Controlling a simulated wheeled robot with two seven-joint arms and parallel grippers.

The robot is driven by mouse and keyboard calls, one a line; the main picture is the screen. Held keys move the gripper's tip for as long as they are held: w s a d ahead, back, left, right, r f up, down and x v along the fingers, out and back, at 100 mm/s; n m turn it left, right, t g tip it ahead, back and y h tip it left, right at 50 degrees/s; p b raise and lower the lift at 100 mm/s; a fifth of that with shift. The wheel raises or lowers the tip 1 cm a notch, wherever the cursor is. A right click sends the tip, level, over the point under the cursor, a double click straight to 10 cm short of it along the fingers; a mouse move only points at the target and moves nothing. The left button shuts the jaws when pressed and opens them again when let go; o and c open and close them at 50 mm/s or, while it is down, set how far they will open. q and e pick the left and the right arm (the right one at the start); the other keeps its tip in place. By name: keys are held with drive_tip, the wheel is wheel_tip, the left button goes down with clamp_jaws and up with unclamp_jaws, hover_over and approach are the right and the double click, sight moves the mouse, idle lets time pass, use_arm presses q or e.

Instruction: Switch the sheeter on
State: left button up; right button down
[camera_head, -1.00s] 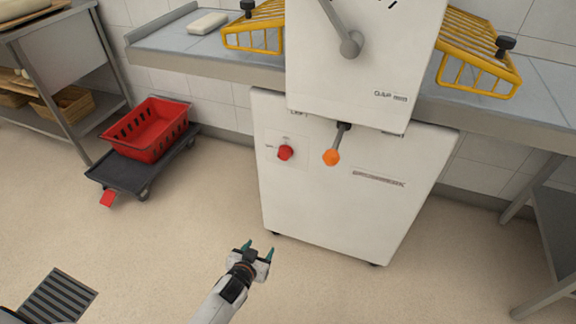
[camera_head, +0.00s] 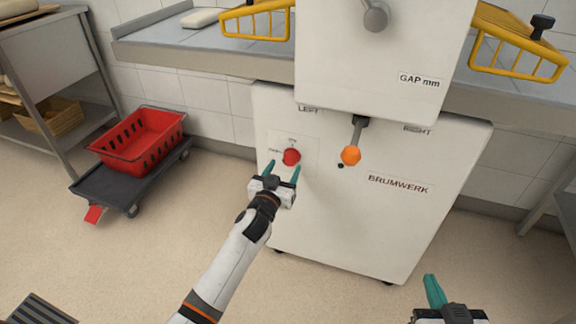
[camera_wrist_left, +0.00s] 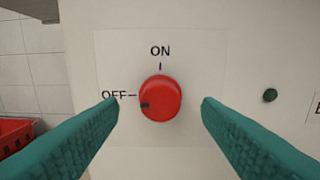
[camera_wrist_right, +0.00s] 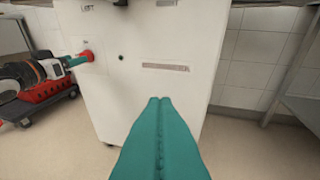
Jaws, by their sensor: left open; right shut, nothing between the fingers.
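The sheeter (camera_head: 330,215) is a white cabinet marked BRUMWERK. Its red rotary knob (camera_head: 291,157) is on the left of the front panel. In the left wrist view the red knob (camera_wrist_left: 160,98) sits between labels ON at the top and OFF at the left; a dark mark on its left side is by OFF. My left gripper (camera_head: 281,172) is open, its teal fingers on either side of the knob in view, apparently not touching it. My right gripper (camera_head: 436,292) is shut and empty, low at the right; its closed fingers (camera_wrist_right: 158,105) show in the right wrist view.
An orange-tipped lever (camera_head: 351,155) hangs right of the knob, between LEFT and RIGHT labels. Yellow guards (camera_head: 515,45) flank the upper housing. A red crate (camera_head: 140,140) on a dark dolly (camera_head: 120,185) stands at the left.

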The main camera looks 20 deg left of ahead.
sight(289, 161)
use_arm(q)
drive_tip(key=shift+w+d+b, duration=0.1)
drive_tip(key=shift+w+b, duration=0.25)
drive_tip(key=shift+w, duration=1.65)
use_arm(e)
drive_tip(key=shift+w+a+r+t+y, duration=0.15)
drive_tip(key=shift+r+t, duration=0.4)
drive_tip(key=shift+r, duration=0.15)
drive_tip(key=shift+w+a+r+t+y, duration=0.1)
drive_tip(key=shift+w+a+r+t, duration=0.1)
drive_tip(key=shift+r+t, duration=0.4)
drive_tip(key=shift+w+a+r+t+y, duration=0.15)
drive_tip(key=shift+r+t, duration=0.3)
drive_tip(key=shift+r, duration=0.3)
use_arm(q)
drive_tip(key=c, duration=1)
